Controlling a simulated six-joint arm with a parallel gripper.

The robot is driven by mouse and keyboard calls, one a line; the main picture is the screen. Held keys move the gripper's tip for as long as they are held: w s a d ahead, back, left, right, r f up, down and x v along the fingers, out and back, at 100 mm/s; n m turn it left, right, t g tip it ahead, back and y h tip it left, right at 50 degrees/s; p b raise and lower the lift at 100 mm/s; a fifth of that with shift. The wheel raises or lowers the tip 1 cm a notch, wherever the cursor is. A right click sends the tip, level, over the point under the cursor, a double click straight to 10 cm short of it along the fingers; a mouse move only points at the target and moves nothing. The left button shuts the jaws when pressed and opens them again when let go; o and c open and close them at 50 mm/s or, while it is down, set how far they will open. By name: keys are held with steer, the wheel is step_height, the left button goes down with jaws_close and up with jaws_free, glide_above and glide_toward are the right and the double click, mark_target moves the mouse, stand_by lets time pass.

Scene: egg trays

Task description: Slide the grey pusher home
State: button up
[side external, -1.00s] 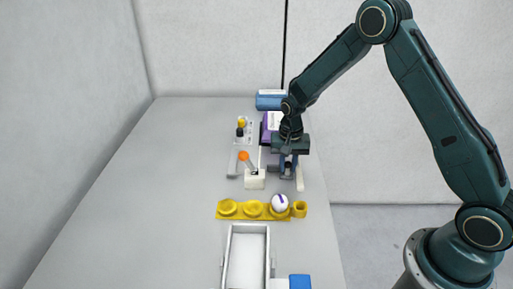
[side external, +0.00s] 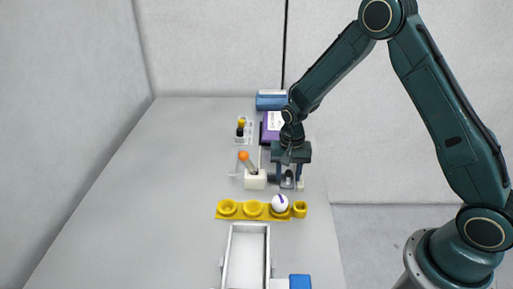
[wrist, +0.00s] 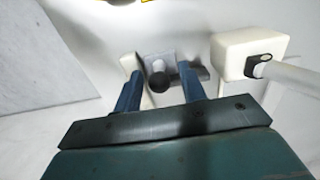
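The grey pusher (side external: 287,183) shows partly under my gripper (side external: 289,181) in the side view, beside the white lever block. In the wrist view the pusher (wrist: 158,60) is a grey block with a dark round knob (wrist: 159,84), and a dark bar reaches toward the white block. My gripper (wrist: 159,70) points down with one finger on each side of the knob. A gap shows on both sides of it, so the fingers look open. Contact between a finger and the pusher cannot be made out.
The white block (side external: 255,182) carries a lever with an orange ball (side external: 244,156). In front lie a yellow holder (side external: 242,217), a white and purple egg (side external: 280,204) and a white tray (side external: 231,262). A purple box (side external: 267,134) stands behind. The table's left side is clear.

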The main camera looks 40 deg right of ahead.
mark_target(289, 170)
steer(key=shift+r, duration=3)
step_height(289, 170, up, 9)
steer(key=shift+f, duration=0.2)
steer(key=shift+r, duration=1.75)
steer(key=shift+f, duration=1.75)
steer(key=shift+r, duration=0.55)
stand_by(0.3)
